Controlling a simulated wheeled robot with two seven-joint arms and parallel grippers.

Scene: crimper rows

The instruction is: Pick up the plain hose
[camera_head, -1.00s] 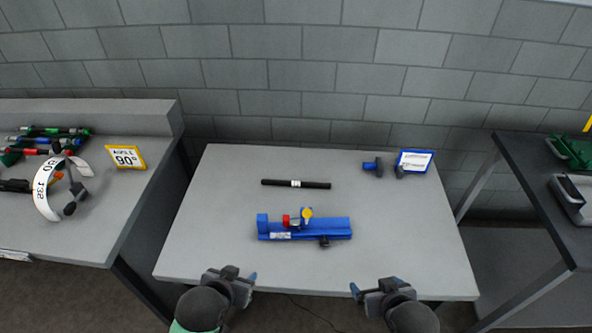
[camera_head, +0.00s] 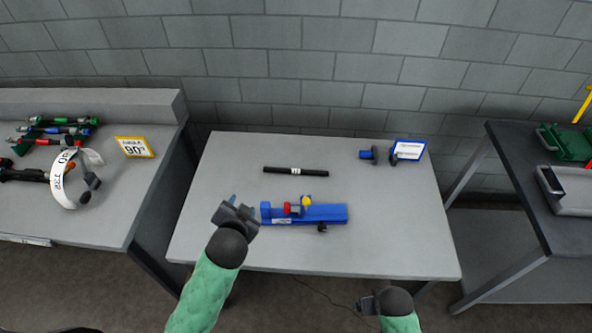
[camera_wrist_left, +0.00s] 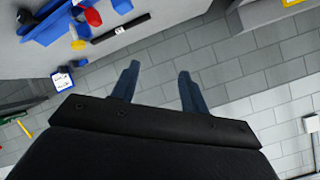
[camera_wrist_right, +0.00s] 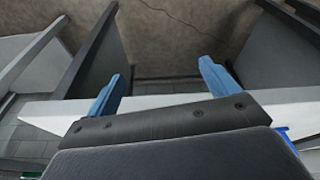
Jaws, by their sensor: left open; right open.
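The plain hose (camera_head: 280,170) is a short black tube with a white band near its middle. It lies flat on the grey table, behind the blue crimper. It also shows in the left wrist view (camera_wrist_left: 106,36), toward the top. My left gripper (camera_head: 234,204) is open and empty over the table, left of the blue crimper and nearer than the hose. Its blue fingers (camera_wrist_left: 158,84) stand apart in its wrist view. My right gripper (camera_head: 364,304) is low at the table's front edge, far from the hose. Its fingers (camera_wrist_right: 162,84) are apart with nothing between them.
The blue crimper (camera_head: 325,214) with red and yellow parts sits in front of the hose. A blue-framed sign (camera_head: 408,150) and a small blue-and-black part (camera_head: 368,155) stand at the back right. The left bench (camera_head: 110,220) holds fitted hoses and an angle sign (camera_head: 135,147).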

